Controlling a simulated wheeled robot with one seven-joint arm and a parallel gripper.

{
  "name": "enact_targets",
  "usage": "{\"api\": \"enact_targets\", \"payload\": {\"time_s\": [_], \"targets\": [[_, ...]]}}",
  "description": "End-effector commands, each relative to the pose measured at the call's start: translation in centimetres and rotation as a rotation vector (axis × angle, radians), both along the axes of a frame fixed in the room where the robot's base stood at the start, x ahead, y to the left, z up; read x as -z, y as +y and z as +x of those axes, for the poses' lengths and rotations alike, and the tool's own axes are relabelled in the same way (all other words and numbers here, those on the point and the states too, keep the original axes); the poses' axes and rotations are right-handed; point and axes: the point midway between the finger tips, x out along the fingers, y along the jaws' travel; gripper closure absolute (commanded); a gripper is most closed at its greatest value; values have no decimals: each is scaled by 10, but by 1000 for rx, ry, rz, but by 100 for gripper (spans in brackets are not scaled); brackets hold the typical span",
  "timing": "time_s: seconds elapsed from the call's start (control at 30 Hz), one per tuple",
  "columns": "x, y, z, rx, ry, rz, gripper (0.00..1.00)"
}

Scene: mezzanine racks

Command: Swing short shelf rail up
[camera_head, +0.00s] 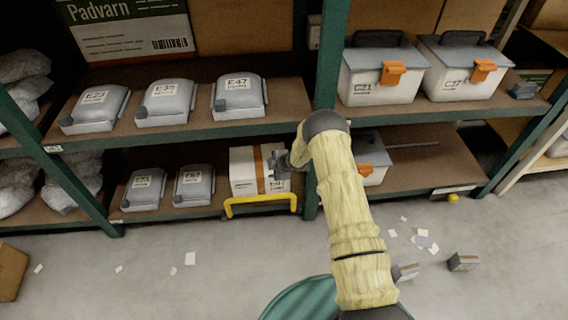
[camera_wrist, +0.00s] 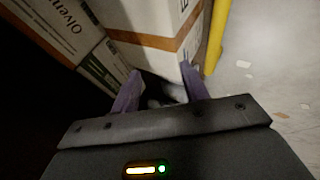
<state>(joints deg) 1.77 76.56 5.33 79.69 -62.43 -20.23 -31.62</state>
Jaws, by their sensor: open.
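The short yellow shelf rail (camera_head: 262,200) is at the front edge of the lower shelf, below a white box with brown tape (camera_head: 243,172). Its crossbar runs sideways with a short bend at each end; I cannot tell its exact tilt. In the wrist view a yellow length of the rail (camera_wrist: 216,38) runs along the right of the box (camera_wrist: 150,22). My gripper (camera_head: 277,165) is at the right part of the box, above the rail's right half. In the wrist view my gripper (camera_wrist: 160,88) is open, its fingertips near the box and apart from the rail.
Grey lidded containers (camera_head: 194,186) stand left of the box. A clear bin with an orange latch (camera_head: 372,172) is to its right, partly behind my arm. A green upright (camera_head: 328,70) stands beside my arm. Paper scraps (camera_head: 424,240) and a small box (camera_head: 463,262) lie on the floor.

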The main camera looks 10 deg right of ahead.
Motion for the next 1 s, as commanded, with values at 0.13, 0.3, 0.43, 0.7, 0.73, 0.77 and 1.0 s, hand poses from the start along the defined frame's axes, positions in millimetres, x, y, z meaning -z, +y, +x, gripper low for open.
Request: {"api": "enact_targets", "payload": {"time_s": [0.13,0.3,0.43,0.7,0.73,0.77,1.0], "targets": [[-20,-9,-11,2,-1,-1,55],[-44,-21,-28,3,-1,-2,55],[-64,-30,-41,4,-1,-1,55],[-104,-50,-70,4,-1,-1,55],[-108,-52,-73,5,-1,0,55],[-111,-54,-75,5,-1,0,55],[-124,-61,-86,2,-1,-1,55]]}}
